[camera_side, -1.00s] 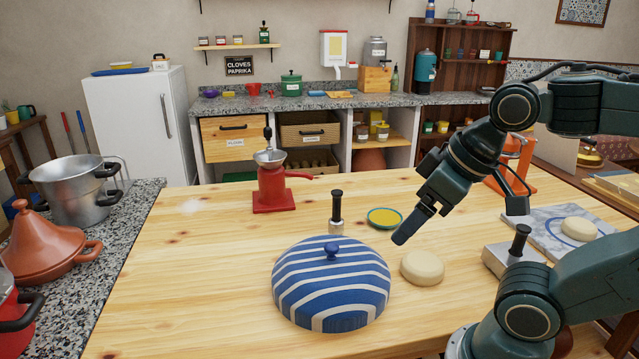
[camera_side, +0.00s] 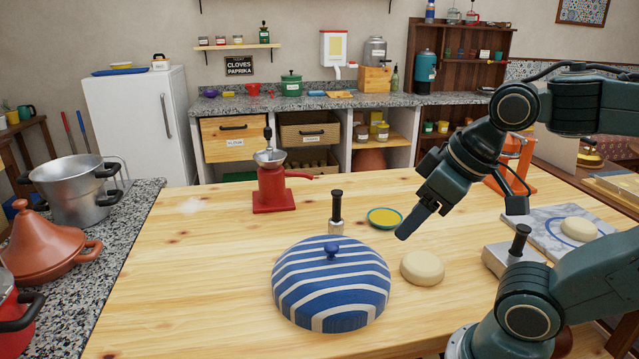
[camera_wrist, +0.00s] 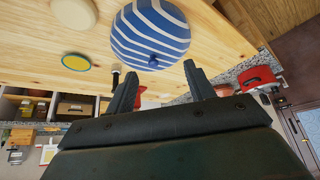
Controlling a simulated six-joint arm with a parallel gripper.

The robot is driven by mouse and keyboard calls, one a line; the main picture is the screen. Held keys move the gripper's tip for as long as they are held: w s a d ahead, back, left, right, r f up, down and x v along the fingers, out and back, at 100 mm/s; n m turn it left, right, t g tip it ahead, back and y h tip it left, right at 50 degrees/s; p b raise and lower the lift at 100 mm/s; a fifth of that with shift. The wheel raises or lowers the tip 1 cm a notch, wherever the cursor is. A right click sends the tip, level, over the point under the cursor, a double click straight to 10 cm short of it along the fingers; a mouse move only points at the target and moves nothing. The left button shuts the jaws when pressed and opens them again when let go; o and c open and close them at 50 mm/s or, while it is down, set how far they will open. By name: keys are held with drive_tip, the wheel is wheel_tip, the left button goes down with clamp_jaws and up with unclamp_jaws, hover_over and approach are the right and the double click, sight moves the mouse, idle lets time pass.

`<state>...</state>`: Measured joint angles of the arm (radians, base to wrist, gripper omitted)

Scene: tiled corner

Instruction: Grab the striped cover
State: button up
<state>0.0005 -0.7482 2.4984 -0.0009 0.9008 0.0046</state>
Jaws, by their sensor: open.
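The striped cover (camera_side: 332,285) is a blue and white dome with a small blue knob (camera_side: 332,248) on top. It sits on the wooden table (camera_side: 190,270), near its front middle. It also shows in the wrist view (camera_wrist: 150,28), upside down, beyond the fingers. My gripper (camera_side: 405,233) is above the table, to the right of and higher than the cover, apart from it. In the wrist view my gripper (camera_wrist: 160,80) has its two fingers spread wide with nothing between them.
A pale round dough piece (camera_side: 422,268) lies right of the cover. A black-handled tamper (camera_side: 336,213) stands behind it, near a yellow-topped dish (camera_side: 384,218). A red grinder (camera_side: 272,185) stands at the back. The table's left side is clear.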

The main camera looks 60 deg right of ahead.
drive_tip(key=w+d+m+g+y, duration=0.1)
drive_tip(key=w+d+m+g, duration=0.1)
drive_tip(key=w+m, duration=0.6)
drive_tip(key=w+d+m+g, duration=0.3)
drive_tip(key=w+d+m, duration=0.1)
drive_tip(key=w+m, duration=0.5)
drive_tip(key=shift+w+f+m+g+y, duration=0.2)
drive_tip(key=shift+w+m+g+y, duration=0.1)
drive_tip(key=shift+m+y, duration=0.15)
drive_tip(key=shift+f, duration=0.1)
hover_over(332, 245)
drive_tip(key=shift+w+d+f, duration=0.1)
drive_tip(key=shift+d+f, duration=0.05)
drive_tip(key=shift+f, duration=1.25)
drive_tip(key=shift+s+d+f, duration=0.1)
drive_tip(key=shift+d+f, duration=0.05)
drive_tip(key=shift+f, duration=1.25)
drive_tip(key=shift+w+d+f, duration=0.1)
drive_tip(key=shift+d+f, duration=0.05)
drive_tip(key=shift+f, duration=1.25)
drive_tip(key=shift+f, duration=0.1)
drive_tip(key=shift+a+f, duration=0.2)
drive_tip(key=shift+f, duration=1.05)
drive_tip(key=shift+a+f, duration=0.15)
drive_tip(key=shift+f, duration=1.05)
drive_tip(key=shift+c, duration=0.4)
